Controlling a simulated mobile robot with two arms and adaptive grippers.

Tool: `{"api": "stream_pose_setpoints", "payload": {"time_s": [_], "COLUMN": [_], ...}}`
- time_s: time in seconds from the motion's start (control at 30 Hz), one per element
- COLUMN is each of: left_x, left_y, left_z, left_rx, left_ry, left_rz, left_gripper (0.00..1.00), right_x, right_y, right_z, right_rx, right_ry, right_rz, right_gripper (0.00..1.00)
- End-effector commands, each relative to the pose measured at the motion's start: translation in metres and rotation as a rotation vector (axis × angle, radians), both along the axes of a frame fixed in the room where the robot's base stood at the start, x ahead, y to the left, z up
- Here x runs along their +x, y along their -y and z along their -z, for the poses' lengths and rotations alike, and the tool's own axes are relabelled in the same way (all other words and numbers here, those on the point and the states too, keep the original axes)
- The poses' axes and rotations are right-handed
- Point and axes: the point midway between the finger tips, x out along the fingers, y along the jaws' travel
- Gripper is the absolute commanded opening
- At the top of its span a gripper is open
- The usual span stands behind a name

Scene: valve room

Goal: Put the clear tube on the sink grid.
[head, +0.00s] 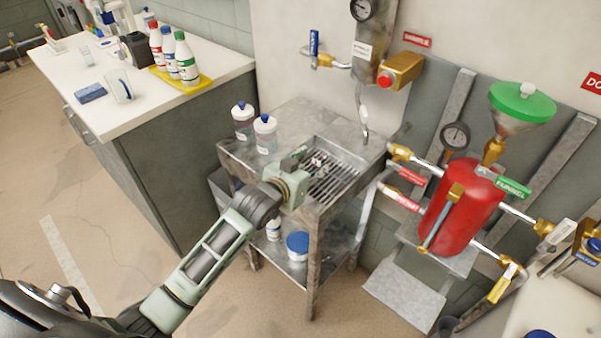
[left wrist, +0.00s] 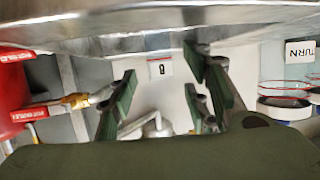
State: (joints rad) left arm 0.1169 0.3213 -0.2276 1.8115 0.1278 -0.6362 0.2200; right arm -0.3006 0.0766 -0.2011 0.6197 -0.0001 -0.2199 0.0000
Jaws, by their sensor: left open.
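The sink grid (head: 338,178) is a dark slatted grate set in the top of the metal sink stand, right of centre in the head view. My left gripper (head: 316,163) is above the grid's left part, its fingers dark and partly hidden by the wrist. In the left wrist view the left gripper (left wrist: 163,85) has its green-padded fingers spread, with nothing held between them. I cannot make out a clear tube for certain on the grid or between the fingers. My right gripper is in neither view.
Two blue-capped jars (head: 265,134) stand on the sink top left of the grid. A metal spout (head: 364,125) hangs behind it. A red tank (head: 461,208) with pipes is at the right. A white counter (head: 150,108) with bottles and a clear beaker (head: 121,90) is at the left.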

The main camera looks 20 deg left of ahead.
Motion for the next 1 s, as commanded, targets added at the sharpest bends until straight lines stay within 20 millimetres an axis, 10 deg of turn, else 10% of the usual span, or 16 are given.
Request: {"api": "stream_pose_setpoints", "payload": {"time_s": [0.4,1.0], "left_x": [-0.057,-0.059], "left_y": [-0.009,-0.009], "left_z": [-0.021,-0.022], "left_rx": [0.000,-0.001], "left_ry": [0.001,0.001], "left_rz": [0.000,0.000], "left_gripper": [0.44,0.44], "right_x": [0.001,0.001], "right_y": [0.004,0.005], "right_z": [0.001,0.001], "right_rx": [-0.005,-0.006], "right_ry": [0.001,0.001], "right_rz": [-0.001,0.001], "right_gripper": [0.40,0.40]}}
